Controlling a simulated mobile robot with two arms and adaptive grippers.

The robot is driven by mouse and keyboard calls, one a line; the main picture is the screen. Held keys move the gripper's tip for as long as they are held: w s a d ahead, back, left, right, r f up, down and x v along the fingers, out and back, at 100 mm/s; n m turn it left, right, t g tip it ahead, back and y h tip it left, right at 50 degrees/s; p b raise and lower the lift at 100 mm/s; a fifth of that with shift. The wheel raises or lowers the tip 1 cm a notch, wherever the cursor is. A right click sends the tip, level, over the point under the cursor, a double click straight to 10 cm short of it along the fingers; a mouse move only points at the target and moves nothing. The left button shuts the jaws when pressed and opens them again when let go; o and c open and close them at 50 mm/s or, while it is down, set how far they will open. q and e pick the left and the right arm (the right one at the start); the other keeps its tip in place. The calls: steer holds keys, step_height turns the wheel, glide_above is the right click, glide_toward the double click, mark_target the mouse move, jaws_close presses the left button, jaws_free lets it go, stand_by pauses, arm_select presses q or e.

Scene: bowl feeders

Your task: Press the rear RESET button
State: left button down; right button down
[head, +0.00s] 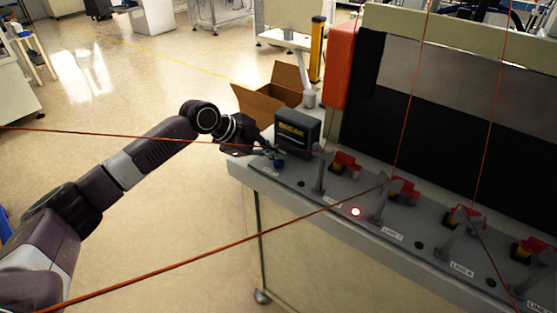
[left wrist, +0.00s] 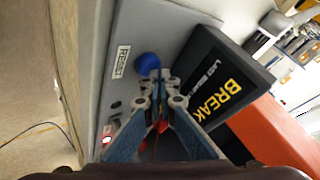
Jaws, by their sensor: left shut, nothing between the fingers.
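The rear RESET button is a round blue button (left wrist: 147,64) on the grey panel, beside a white RESET label (left wrist: 121,61) in the left wrist view. In the head view the blue button (head: 279,164) shows at the panel's far left end, just below my left gripper (head: 272,153). My left gripper (left wrist: 158,76) is shut and empty. Its fingertips overlap the near edge of the button in the left wrist view; I cannot tell whether they touch it. My right gripper is in neither view.
A dark box with yellow lettering (head: 297,132) stands close beside the button. Several levers and red-and-yellow parts line the panel (head: 330,205), with a lit red lamp (head: 355,211). An open cardboard box (head: 268,100) lies behind. Thin red lines cross the head view.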

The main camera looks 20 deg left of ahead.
mark_target(277, 162)
arm_select(q)
steer(key=shift+f, duration=0.45)
stand_by(0.5)
steer(key=shift+r+p, duration=0.75)
steer(key=shift+r, duration=0.45)
steer(key=shift+r, duration=0.1)
step_height(277, 162, up, 5)
steer(key=p, duration=0.4)
